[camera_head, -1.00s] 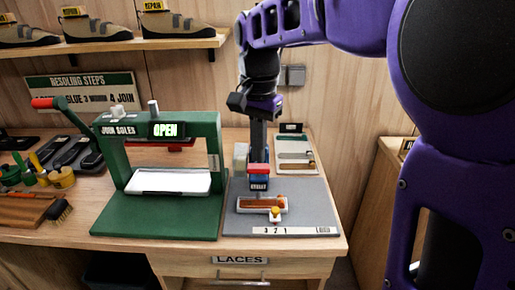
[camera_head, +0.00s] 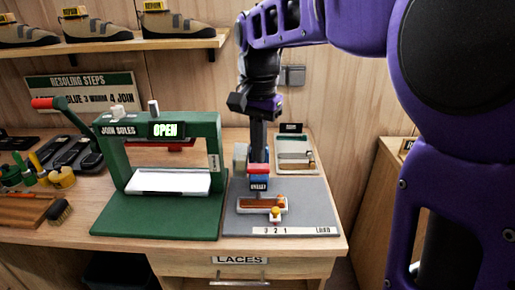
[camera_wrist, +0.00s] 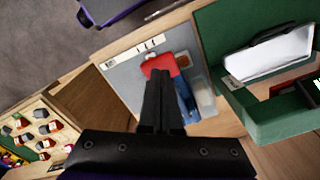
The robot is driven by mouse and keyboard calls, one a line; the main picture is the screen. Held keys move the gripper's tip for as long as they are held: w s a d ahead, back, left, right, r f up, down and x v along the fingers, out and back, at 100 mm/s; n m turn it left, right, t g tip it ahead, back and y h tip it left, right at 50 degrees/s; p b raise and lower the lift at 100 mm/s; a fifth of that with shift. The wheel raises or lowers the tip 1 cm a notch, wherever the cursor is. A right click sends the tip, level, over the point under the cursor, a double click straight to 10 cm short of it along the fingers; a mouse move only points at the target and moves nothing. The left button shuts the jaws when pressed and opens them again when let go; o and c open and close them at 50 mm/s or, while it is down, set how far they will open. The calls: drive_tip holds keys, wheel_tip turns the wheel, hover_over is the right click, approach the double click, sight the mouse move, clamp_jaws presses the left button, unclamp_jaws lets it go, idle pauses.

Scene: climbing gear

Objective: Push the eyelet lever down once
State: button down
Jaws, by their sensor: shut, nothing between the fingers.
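The eyelet press is a blue head labelled EYELET (camera_head: 258,186) on a grey base (camera_head: 306,196). Its red lever (camera_head: 258,168) is on top, at the tip of my gripper (camera_head: 257,160). In the wrist view, the red lever (camera_wrist: 158,64) lies just past the closed fingertips of my gripper (camera_wrist: 162,78); whether they touch cannot be told. The fingers hold nothing. A white carriage with a brown piece (camera_head: 258,203) and a yellow knob (camera_head: 275,211) sits at the foot of the head. A strip (camera_head: 296,231) reads 3 2 1 LOAD.
The green sole press (camera_head: 216,160), its display reading OPEN, stands close on the left. A pale-rimmed tray (camera_head: 296,168) lies behind on the right. The shoe shelf (camera_head: 120,43) is on the wall. The right part of the grey base is bare.

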wheel_tip(320, 180, down, 9)
drive_tip(key=b, duration=0.5)
drive_tip(key=shift+s, duration=0.2)
idle(1.1)
wheel_tip(320, 180, up, 11)
drive_tip(key=p, duration=0.9)
drive_tip(key=shift+r, duration=1.15)
